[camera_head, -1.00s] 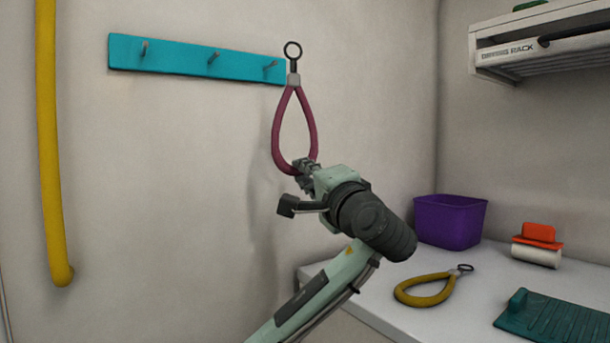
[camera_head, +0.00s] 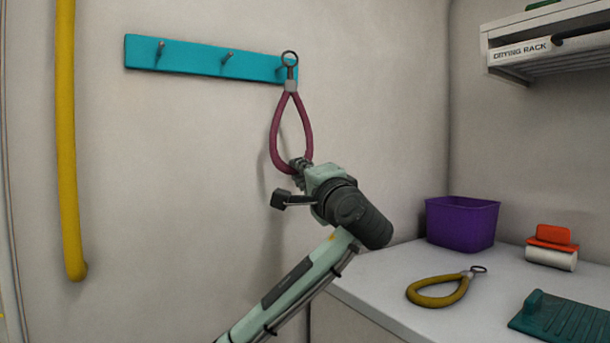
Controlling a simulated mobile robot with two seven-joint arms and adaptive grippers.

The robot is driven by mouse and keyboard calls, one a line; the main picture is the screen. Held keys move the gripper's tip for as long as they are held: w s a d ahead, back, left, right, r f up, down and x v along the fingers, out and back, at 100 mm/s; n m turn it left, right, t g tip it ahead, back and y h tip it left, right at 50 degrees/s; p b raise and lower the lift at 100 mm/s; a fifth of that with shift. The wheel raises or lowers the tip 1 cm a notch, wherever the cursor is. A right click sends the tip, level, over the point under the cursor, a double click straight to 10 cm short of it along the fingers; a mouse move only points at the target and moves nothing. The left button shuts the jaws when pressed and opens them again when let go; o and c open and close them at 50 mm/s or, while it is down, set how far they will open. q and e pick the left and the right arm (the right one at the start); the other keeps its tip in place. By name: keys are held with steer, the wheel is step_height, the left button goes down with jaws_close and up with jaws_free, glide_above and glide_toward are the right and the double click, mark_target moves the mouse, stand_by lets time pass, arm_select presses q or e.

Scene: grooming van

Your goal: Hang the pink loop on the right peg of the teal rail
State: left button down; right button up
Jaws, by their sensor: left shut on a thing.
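The teal rail (camera_head: 190,58) is fixed to the wall at the upper left, with pegs along it. The right peg (camera_head: 280,68) is partly hidden behind the loop's metal ring. The pink loop (camera_head: 309,125) is upright, with its dark ring (camera_head: 289,58) on top, in front of the rail's right end. I cannot tell whether the ring is around the peg or only in front of it. My left gripper (camera_head: 298,167) is shut on the bottom of the pink loop and holds it from below. My right gripper is not in view.
A yellow loop (camera_head: 437,297), a purple bin (camera_head: 462,223), an orange and white roller (camera_head: 552,247) and a teal mat (camera_head: 562,318) are on the white counter (camera_head: 385,283). A drying rack (camera_head: 545,45) is at the upper right. A yellow pole (camera_head: 67,140) runs down the left wall.

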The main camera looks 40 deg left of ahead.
arm_select(q)
steer(key=shift+w+a+f+b, duration=0.15)
steer(key=shift+w+a+b, duration=0.05)
steer(key=shift+a, duration=0.3)
steer(key=shift+w+a+f+b, duration=0.1)
steer(key=shift+w+a+b, duration=0.1)
steer(key=shift+a, duration=0.25)
steer(key=shift+w+a+f, duration=0.25)
steer(key=shift+a+f, duration=0.1)
steer(key=shift+a, duration=0.15)
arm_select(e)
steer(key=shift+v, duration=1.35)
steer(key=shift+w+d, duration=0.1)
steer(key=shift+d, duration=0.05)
arm_select(q)
steer(key=c, duration=1.4)
jaws_free()
